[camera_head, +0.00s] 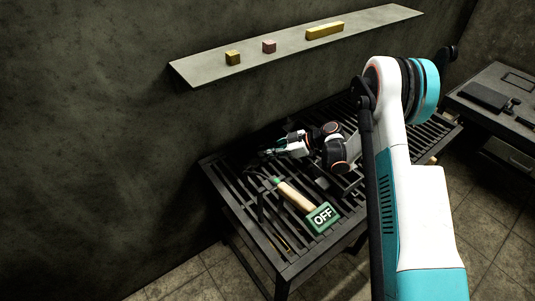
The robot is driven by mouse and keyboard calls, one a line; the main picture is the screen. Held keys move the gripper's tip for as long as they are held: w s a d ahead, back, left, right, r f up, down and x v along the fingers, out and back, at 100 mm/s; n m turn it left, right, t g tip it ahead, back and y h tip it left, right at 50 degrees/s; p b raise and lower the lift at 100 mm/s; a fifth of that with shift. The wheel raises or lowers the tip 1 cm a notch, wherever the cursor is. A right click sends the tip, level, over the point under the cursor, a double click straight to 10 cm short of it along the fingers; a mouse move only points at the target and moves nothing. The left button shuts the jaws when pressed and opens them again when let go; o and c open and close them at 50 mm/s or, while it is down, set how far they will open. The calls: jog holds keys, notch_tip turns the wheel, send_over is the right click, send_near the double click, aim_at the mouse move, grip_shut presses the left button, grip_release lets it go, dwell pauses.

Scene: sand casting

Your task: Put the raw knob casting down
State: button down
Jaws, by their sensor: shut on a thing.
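My gripper (267,153) is low over the left back part of the dark slatted table (240,196), close to the wall. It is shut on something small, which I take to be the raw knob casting. The casting is too small and dark to make out between the fingers. I cannot tell whether it touches the slats.
A wooden handle (294,196) with a green end and a green "OFF" block (322,217) lie in front of my gripper. A wall shelf (380,22) above holds small yellow and pink blocks. Another dark table (500,98) stands at right.

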jog(key=shift+f, duration=0.1)
jog(key=c, duration=1.6)
grip_release()
jog(key=p+v, duration=0.2)
jog(key=v, duration=0.5)
jog(key=shift+d+r+p, duration=0.25)
jog(key=shift+r+p, duration=0.05)
jog(key=shift+p, duration=0.05)
